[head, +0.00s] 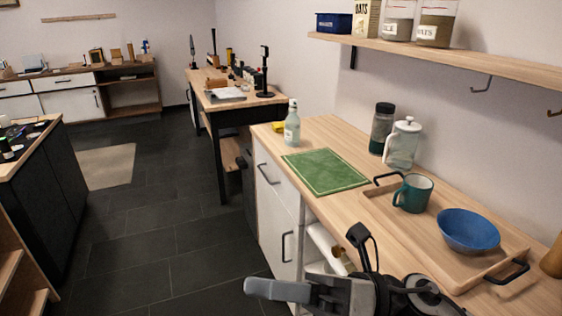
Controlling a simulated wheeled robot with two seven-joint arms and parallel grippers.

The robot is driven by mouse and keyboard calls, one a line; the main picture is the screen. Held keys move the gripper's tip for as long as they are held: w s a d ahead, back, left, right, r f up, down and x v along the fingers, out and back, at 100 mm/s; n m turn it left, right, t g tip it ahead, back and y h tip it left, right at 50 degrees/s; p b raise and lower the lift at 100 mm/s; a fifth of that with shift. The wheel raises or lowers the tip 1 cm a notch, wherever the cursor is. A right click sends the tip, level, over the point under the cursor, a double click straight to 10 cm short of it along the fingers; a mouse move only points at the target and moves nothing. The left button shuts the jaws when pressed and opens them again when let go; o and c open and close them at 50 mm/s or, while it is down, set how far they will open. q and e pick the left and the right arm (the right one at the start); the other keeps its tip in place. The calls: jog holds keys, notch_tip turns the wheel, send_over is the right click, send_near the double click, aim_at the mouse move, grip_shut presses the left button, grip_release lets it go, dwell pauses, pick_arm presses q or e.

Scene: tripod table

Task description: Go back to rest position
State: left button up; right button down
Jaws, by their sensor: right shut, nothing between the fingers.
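My right gripper (264,288) shows at the bottom of the head view, pointing left. Its grey fingers are together with nothing between them. It is in front of the wooden counter (325,133), nearer to me than the white cabinet front, and touches no object that I can see. My left gripper is out of view.
A wooden tray (385,213) on the counter holds a teal mug (413,192) and a blue bowl (468,230). A shelf (450,57) overhangs. The dark floor (150,240) is clear.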

jog(key=w+d+f+m+t+h, duration=0.2)
jog(key=d+f+m+t+h, duration=0.15)
jog(key=m+t, duration=0.45)
jog(key=w+d+f+m+t+h, duration=0.3)
jog(key=f+m+h, duration=0.2)
jog(key=m, duration=0.8)
jog(key=w+d+f+m+t+h, duration=0.2)
jog(key=d+f+m+t+h, duration=0.3)
jog(key=m, duration=0.5)
jog(key=s+d+f+m+g+h, duration=0.2)
jog(key=s+f+m, duration=0.3)
jog(key=f, duration=0.2)
jog(key=s+d+f+m+g+h, duration=0.2)
jog(key=s+f+m, duration=0.3)
jog(key=f, duration=0.3)
jog(key=shift+s+f+m+g, duration=0.15)
jog(key=shift+f+m+g, duration=0.2)
jog(key=shift+g, duration=0.25)
jog(key=shift+d, duration=0.1)
